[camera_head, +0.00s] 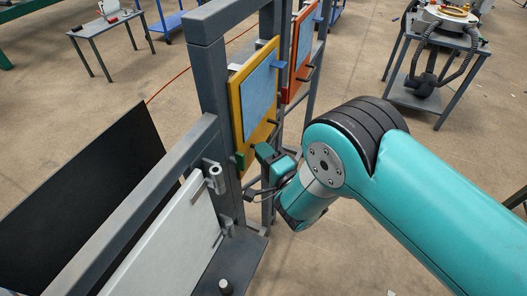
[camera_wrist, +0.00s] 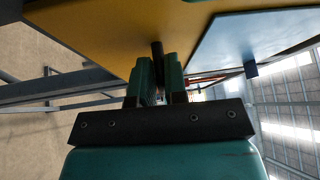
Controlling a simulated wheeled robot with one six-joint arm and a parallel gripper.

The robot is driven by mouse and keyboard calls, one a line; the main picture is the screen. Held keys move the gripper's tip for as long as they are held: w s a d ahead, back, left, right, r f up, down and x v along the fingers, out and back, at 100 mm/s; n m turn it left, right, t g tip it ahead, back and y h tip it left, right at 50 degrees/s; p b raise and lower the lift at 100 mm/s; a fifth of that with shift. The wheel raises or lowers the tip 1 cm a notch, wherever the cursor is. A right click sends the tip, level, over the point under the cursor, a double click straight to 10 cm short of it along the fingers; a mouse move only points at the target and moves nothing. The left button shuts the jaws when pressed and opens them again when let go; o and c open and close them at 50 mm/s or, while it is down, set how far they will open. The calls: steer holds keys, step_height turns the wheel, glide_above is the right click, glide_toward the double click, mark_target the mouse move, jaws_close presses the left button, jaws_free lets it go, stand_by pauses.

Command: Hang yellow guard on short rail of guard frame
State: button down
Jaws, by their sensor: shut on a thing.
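The yellow guard (camera_head: 237,112), a yellow-framed plate with a light blue panel, stands roughly upright beside the grey guard frame post (camera_head: 208,75). It also fills the top of the wrist view (camera_wrist: 100,28). My gripper (camera_head: 262,163) is at the guard's lower part. In the wrist view its teal fingers (camera_wrist: 158,75) are closed around a short dark handle (camera_wrist: 157,48) on the guard's face. I cannot tell whether the guard touches a rail; its back and any hook contact are hidden.
An orange-red guard (camera_head: 300,50) is just behind the yellow one. A white panel (camera_head: 170,240) is on the nearer frame section at lower left, with a black panel (camera_head: 95,185) beyond. A table with equipment (camera_head: 430,85) stands at the upper right. Floor right of the frame is open.

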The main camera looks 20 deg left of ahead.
steer(key=c, duration=1.1)
jaws_free()
steer(key=shift+a, duration=0.15)
steer(key=b+v, duration=1.7)
steer(key=shift+s+d, duration=0.1)
steer(key=shift+d, duration=0.1)
